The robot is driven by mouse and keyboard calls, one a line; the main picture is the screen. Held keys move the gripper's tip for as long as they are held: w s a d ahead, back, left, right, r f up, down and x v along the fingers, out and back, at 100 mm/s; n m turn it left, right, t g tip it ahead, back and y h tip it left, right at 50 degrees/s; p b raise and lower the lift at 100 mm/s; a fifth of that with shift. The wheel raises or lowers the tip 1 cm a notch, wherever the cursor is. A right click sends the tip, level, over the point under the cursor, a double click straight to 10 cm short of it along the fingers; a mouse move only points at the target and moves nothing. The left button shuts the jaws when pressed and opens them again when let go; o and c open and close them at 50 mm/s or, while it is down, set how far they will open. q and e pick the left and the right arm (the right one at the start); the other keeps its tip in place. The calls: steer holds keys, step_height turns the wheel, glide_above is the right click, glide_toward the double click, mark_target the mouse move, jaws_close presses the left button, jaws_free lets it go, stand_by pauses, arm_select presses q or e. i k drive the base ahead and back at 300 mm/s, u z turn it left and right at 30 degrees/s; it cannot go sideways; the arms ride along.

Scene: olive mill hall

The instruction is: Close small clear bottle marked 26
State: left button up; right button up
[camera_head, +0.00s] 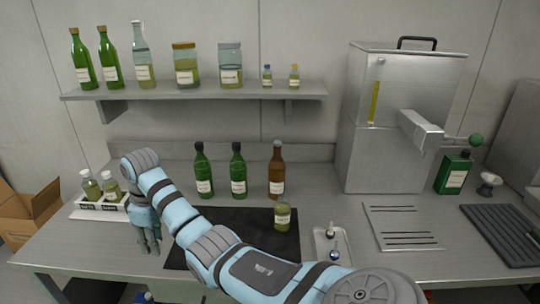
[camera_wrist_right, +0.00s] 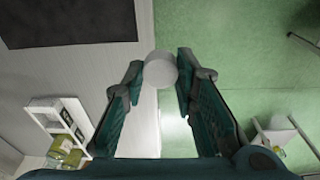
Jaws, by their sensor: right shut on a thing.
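A small clear bottle (camera_head: 283,215) with yellow-green content and a pale label stands upright on the dark mat; its number is too small to read. No cap shows on its top. My right gripper (camera_head: 149,238) is at the left front of the table, beside the white two-slot holder, pointing down. In the right wrist view, the gripper (camera_wrist_right: 160,85) is shut on a pale round cap-like piece (camera_wrist_right: 160,70) between its fingertips. The bottle is well to the right of the gripper. My left gripper is not in view.
The white holder (camera_head: 96,214) carries two small bottles. The dark mat (camera_head: 190,258) lies mid-table, partly behind my arm. Two green bottles (camera_head: 237,172) and a brown one (camera_head: 277,172) stand behind it. A small tray (camera_head: 320,252) holds small pieces on the right.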

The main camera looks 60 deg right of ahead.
mark_target(282, 208)
steer(key=k, duration=1.2)
steer(key=z, duration=1.35)
steer(key=i, duration=0.85)
steer(key=z, duration=0.05)
